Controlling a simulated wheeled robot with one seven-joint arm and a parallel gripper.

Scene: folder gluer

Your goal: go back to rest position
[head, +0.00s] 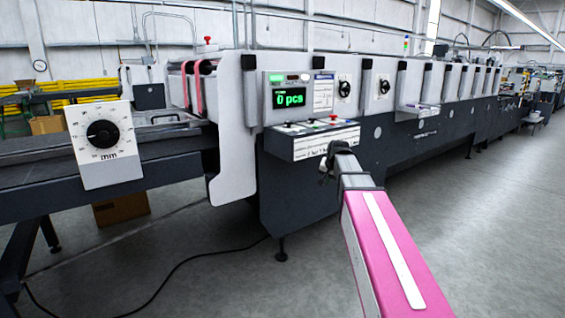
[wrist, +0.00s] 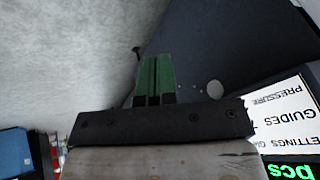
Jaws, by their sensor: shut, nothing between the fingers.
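My gripper (wrist: 154,80) shows in the wrist view with its two green fingers together and nothing between them. In the head view my pink arm reaches forward from the bottom right, and its dark end (head: 327,163) is in front of the machine's control panel (head: 300,140). The fingers are too small to make out there. I cannot tell whether the gripper touches the machine. In the wrist view, part of a labelled panel (wrist: 285,115) shows at the right, beside the gripper.
The long folder gluer (head: 390,135) runs away to the right. A black-dial box (head: 103,140) stands at the left. A green display (head: 289,98) reads 0 pcs. A black cable (head: 190,262) lies on the floor. The floor at the right (head: 490,220) is clear.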

